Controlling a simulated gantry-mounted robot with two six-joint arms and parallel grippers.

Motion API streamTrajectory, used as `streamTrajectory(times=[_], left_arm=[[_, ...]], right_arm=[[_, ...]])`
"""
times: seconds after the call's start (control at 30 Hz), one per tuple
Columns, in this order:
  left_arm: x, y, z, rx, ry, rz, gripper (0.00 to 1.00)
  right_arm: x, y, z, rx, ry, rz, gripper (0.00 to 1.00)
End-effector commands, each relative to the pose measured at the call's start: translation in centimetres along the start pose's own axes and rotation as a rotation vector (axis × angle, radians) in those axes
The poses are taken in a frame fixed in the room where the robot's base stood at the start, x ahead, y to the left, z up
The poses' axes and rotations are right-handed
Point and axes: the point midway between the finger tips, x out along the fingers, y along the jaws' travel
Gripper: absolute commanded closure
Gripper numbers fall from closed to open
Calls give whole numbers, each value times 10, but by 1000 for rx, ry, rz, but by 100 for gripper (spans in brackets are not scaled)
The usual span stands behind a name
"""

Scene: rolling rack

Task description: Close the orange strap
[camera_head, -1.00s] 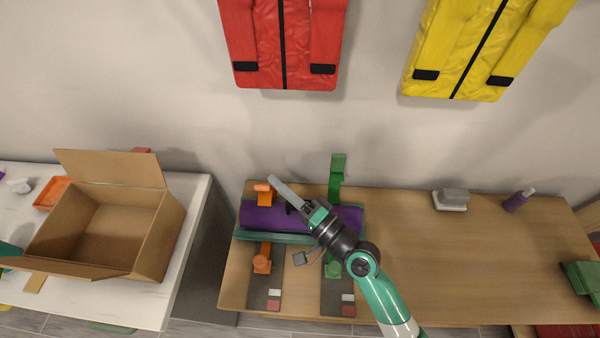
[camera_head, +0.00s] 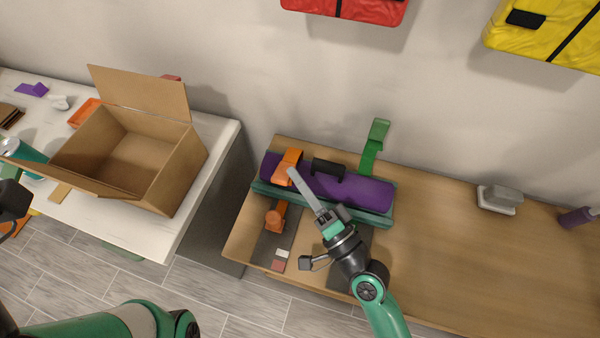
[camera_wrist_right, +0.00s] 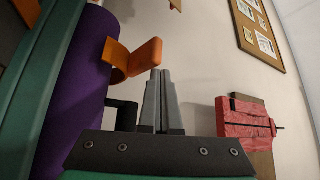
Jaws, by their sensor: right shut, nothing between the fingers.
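The orange strap (camera_head: 287,167) arches over the top of the purple roll (camera_head: 345,190) near its left end. In the right wrist view its loose end (camera_wrist_right: 145,54) curls away from the roll's surface. The lower orange piece (camera_head: 276,215) stands on the dark base in front of the roll. My right gripper (camera_head: 292,172) is shut and empty. Its fingertips are at the orange strap in the head view, and just beside its loose end in the right wrist view (camera_wrist_right: 161,72); I cannot tell whether they touch. My left arm shows at the lower left, but its fingers do not.
The green strap (camera_head: 374,145) stands raised behind the roll, to the right. A black handle (camera_head: 328,168) sits on the roll. An open cardboard box (camera_head: 183,177) stands on the white table at left.

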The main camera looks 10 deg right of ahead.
Motion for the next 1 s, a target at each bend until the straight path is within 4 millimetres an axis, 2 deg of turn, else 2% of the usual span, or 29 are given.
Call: streamTrajectory(times=[0.57,0.67,0.77,1.0], left_arm=[[0,0,0,0,0,0,50],[-2,0,2,0,0,0,50],[-3,0,3,0,0,0,50],[-12,0,11,0,0,0,50]], right_arm=[[-1,0,0,0,0,1,100],[-6,2,0,0,0,1,100],[-21,0,0,0,1,2,100],[-80,-10,-4,0,3,2,100]])
